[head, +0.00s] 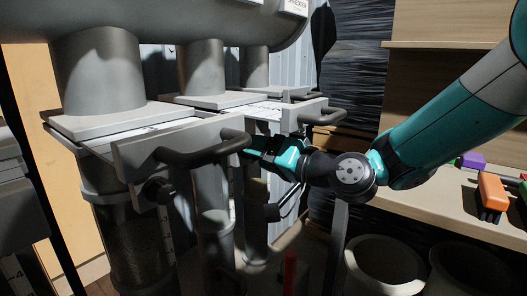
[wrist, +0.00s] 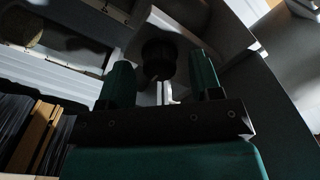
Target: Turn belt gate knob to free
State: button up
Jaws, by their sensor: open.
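In the wrist view a dark round knob (wrist: 158,55) sits between and just beyond the two teal fingertips of my gripper (wrist: 160,75). The fingers are apart, and I cannot see them touching the knob. In the head view my gripper (head: 248,152) reaches left, its tips partly hidden by the black handle of the front gate. A dark knob (head: 158,190) shows on the front grey gate plate (head: 140,152), below its handle. I cannot tell whether it is the knob in the wrist view, nor read which gate is the belt gate or any knob setting.
Black bar handles (head: 205,150) stick out from the gates close to my gripper. Clear tubes (head: 140,240) hang below the gates. Open round bins (head: 385,265) stand at the lower right.

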jog(key=c, duration=0.9)
jog(key=shift+c, duration=0.2)
jog(key=shift+f+n+b, duration=0.1)
jog(key=shift+n+b, duration=0.2)
jog(key=shift+b, duration=0.2)
jog(key=n+b, duration=1.7)
jog(key=b, duration=0.4)
jog(key=shift+s+a, duration=0.1)
jog(key=shift+s, duration=0.05)
jog(key=shift+n+b, duration=0.3)
